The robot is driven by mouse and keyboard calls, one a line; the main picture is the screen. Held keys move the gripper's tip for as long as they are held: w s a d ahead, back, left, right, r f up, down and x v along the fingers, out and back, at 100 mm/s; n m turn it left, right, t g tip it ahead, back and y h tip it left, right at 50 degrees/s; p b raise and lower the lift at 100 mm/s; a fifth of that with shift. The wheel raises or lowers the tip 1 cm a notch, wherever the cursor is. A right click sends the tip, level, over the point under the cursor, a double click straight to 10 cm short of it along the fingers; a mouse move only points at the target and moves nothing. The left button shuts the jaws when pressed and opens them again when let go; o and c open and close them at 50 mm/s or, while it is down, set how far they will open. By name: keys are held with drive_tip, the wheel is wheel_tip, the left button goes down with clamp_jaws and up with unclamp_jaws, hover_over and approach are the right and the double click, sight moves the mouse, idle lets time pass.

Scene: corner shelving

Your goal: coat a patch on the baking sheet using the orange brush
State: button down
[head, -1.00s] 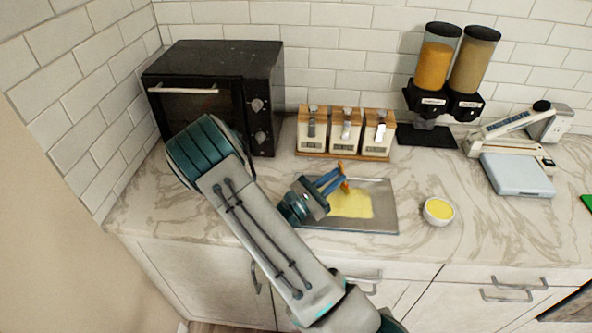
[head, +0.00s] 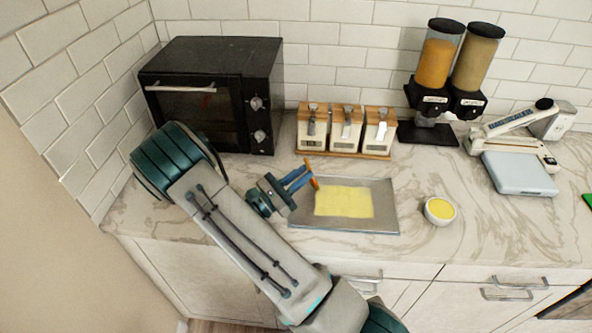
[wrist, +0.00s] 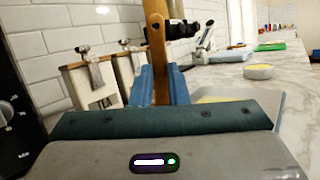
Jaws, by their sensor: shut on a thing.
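The grey baking sheet (head: 384,214) lies on the marble counter with a pale yellow patch (head: 344,201) over its middle. My gripper (head: 305,178) is above the sheet's left edge, shut on the orange brush (head: 313,173). In the wrist view the brush handle (wrist: 157,50) stands upright between the blue fingers (wrist: 160,85), with a dark part at its top. The brush's bristles cannot be made out. A white bowl (head: 440,219) of yellow stuff (head: 441,209) stands to the right of the sheet.
A black toaster oven (head: 215,95) stands at the back left, close to my arm. Several wooden-lidded canisters (head: 345,135) stand behind the sheet. Two dispensers (head: 440,75) and a pale blue scale-like device (head: 518,172) are further right. Counter around the bowl is clear.

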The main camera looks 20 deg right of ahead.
wheel_tip(320, 180, up, 8)
drive_tip(key=p, duration=0.5)
drive_tip(key=shift+s+d, duration=0.1)
idle(0.6)
drive_tip(key=shift+f+b, duration=0.35)
drive_tip(key=shift+f, duration=0.25)
